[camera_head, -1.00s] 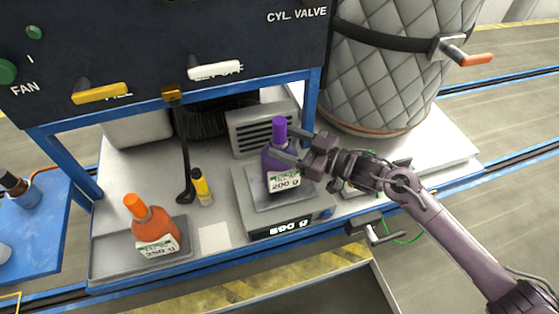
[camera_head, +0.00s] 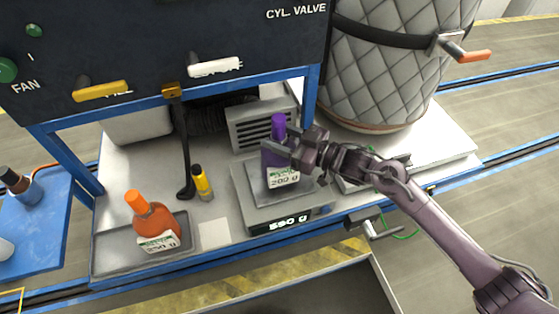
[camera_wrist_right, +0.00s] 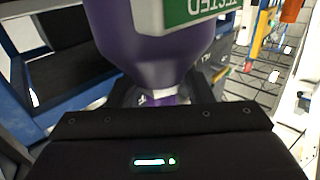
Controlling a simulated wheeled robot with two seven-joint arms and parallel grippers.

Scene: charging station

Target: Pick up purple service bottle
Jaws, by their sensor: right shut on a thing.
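The purple service bottle (camera_head: 281,160) stands upright on the scale (camera_head: 262,201), with a white label reading 200 g on its front. My right gripper (camera_head: 284,151) reaches in from the right and is shut on the bottle's upper body. In the right wrist view the purple bottle (camera_wrist_right: 150,45) fills the upper middle, close against the gripper, and a green label with "TESTED" shows on it. The scale display reads 590 g. My left gripper is not in view.
An orange bottle (camera_head: 153,222) stands in a grey tray (camera_head: 108,262) at the left. A yellow marker-like tube (camera_head: 202,183) stands between tray and scale. A dark panel (camera_head: 150,45) overhangs the bench. A quilted cylinder (camera_head: 385,65) stands behind right.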

